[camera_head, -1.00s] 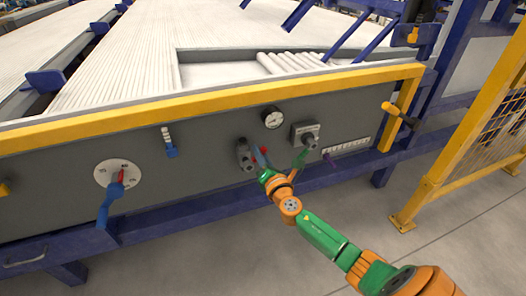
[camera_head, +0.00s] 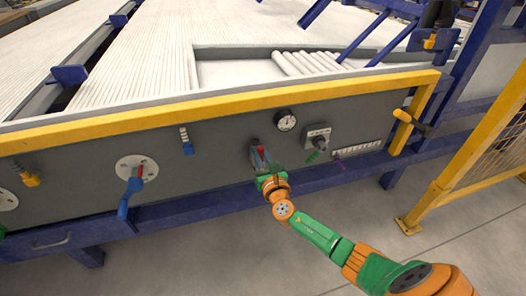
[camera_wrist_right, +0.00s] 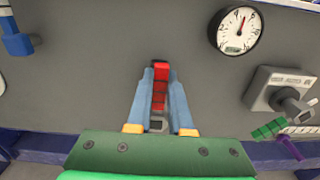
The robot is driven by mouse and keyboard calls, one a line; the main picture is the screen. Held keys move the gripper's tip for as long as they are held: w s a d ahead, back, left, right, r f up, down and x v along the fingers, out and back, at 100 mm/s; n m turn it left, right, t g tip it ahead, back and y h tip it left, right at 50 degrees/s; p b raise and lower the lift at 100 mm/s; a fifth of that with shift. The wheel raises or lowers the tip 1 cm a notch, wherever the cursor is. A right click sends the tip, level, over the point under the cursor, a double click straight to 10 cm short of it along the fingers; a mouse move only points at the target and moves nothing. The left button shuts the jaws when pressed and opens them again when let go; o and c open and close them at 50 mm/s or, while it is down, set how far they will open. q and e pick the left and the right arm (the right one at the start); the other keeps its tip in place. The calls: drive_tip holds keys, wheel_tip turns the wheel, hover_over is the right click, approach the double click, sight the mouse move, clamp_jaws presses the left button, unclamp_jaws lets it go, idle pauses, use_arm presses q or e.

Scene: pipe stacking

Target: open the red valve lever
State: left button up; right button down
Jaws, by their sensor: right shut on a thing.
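The red valve lever (camera_wrist_right: 160,88) points up along the grey panel in the right wrist view. It stands between the two blue fingers of my right gripper (camera_wrist_right: 158,92), which are shut on it. A small grey metal part of the valve shows below the lever, low between the fingers. In the head view, the red lever (camera_head: 272,150) shows only as a small red spot at my right gripper (camera_head: 264,160). The gripper and its fingers hide most of the valve there. My left gripper is not in view.
A round gauge (camera_head: 286,120) and a grey box with a knob (camera_head: 318,137) are to the right of the lever on the panel. A green and purple piece (camera_wrist_right: 278,138) shows below the box. A blue-handled fixture (camera_head: 131,192) sits further left. A yellow rail (camera_head: 200,103) runs above.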

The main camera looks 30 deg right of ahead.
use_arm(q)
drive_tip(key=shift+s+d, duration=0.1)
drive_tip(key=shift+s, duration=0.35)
use_arm(e)
drive_tip(key=shift+a+f+n, duration=0.1)
drive_tip(key=shift+a+n, duration=0.05)
drive_tip(key=shift+n, duration=0.15)
drive_tip(key=c, duration=0.8)
unclamp_jaws()
drive_tip(key=shift+c, duration=0.2)
drive_tip(key=shift+s, duration=0.2)
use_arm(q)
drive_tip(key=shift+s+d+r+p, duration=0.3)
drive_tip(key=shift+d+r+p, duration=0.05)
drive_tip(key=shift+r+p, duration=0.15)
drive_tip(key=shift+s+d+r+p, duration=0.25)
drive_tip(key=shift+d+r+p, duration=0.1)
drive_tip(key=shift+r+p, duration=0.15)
use_arm(e)
drive_tip(key=v, duration=0.6)
drive_tip(key=shift+s+a, duration=0.1)
drive_tip(key=shift+s, duration=0.25)
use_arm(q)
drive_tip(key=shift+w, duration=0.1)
